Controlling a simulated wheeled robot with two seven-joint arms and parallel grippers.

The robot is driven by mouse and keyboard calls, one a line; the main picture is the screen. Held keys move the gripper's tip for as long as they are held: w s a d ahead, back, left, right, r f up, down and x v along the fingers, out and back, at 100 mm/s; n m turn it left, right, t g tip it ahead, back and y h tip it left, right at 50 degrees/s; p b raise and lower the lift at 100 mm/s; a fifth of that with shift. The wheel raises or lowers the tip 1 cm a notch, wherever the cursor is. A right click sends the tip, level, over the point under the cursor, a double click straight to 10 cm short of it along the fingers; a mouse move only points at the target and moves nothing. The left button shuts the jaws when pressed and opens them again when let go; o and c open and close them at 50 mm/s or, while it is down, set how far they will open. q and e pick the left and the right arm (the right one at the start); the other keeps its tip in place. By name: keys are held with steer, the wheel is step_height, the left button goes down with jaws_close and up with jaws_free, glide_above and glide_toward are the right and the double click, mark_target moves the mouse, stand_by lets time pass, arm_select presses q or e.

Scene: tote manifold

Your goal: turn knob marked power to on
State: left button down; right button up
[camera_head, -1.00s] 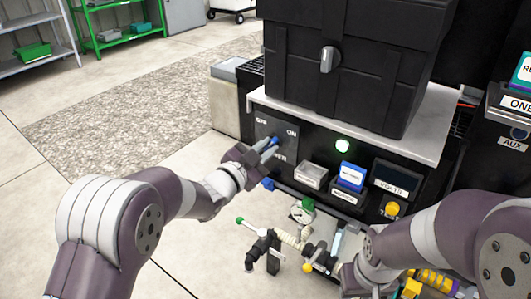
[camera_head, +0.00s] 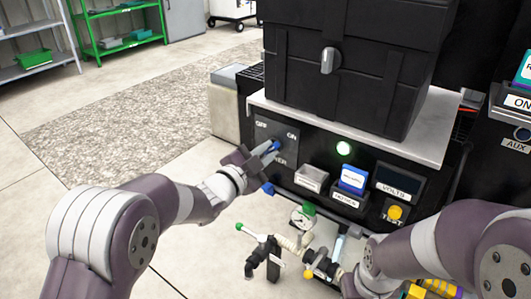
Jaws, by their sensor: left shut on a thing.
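The power panel (camera_head: 262,134) on the black console's front shows "OFF" at the left and "ON" at the right. The lower label is partly covered, with only its end "ER" readable. My left gripper (camera_head: 270,149) is at this panel, below the "ON" mark, shut on the power knob. The fingers hide most of the knob, so its pointing direction cannot be told.
A black case (camera_head: 345,65) with a grey latch stands on the console top. A pipe manifold with a gauge (camera_head: 303,214) lies below. Open floor is at left.

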arm_select(q)
steer(key=c, duration=1.1)
jaws_free()
steer(key=shift+s+a, duration=0.15)
steer(key=shift+s, duration=0.05)
steer(key=p+v, duration=0.4)
steer(key=v, duration=0.8)
steer(key=shift+s, duration=0.1)
